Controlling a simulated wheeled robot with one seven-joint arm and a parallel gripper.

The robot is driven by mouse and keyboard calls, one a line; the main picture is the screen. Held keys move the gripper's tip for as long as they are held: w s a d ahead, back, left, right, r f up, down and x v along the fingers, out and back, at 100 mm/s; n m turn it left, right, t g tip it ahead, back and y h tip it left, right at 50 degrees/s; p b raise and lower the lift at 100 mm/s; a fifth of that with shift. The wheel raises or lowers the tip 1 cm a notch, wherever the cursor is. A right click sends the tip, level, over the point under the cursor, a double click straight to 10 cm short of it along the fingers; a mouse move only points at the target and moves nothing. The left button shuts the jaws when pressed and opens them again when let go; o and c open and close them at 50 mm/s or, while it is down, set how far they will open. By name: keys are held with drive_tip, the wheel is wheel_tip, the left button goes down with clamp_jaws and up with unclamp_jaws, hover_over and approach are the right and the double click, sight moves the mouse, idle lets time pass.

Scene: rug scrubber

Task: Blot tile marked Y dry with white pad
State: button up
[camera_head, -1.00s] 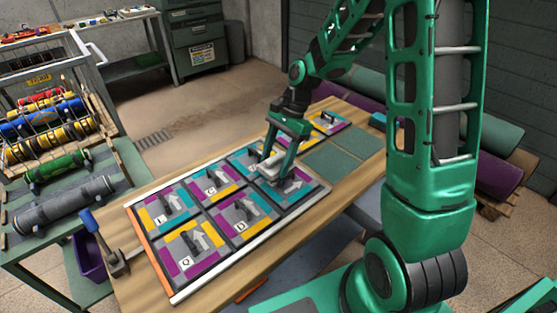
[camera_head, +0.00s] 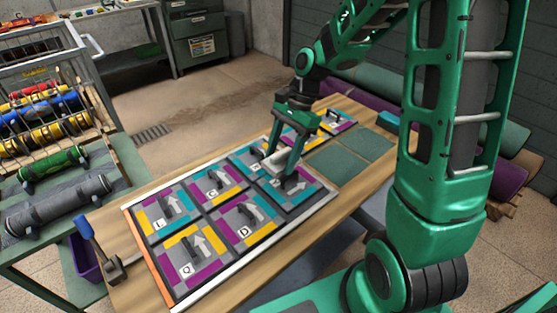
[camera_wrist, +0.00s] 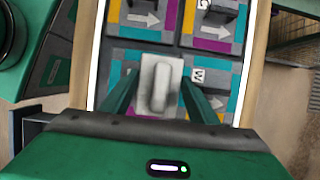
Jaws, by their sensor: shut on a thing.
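My gripper (camera_head: 290,150) is shut on a white pad (camera_head: 274,161), which looks like a pale block with a raised grip. The pad (camera_wrist: 158,85) also shows between the fingers in the wrist view. It is over the far part of the framed tiles; I cannot tell whether it touches one. The tiles carry grey, purple, yellow and teal patches, white arrows and dark handles. Small letters include what look like Q and D. I cannot make out a clear Y on any tile. My fingers and the pad hide part of the tiles beneath.
The tile frame (camera_head: 226,272) lies on a wooden bench (camera_head: 128,292). A blue-handled tool (camera_head: 90,230) stands at its left end. Plain green squares (camera_head: 335,162) lie right of the tiles. A rack of coloured rolls (camera_head: 45,125) stands at left.

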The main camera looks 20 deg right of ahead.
drive_tip(key=shift+s+r, duration=0.15)
drive_tip(key=o, duration=0.4)
drive_tip(key=shift+c, duration=1.4)
drive_tip(key=shift+r, duration=3.1)
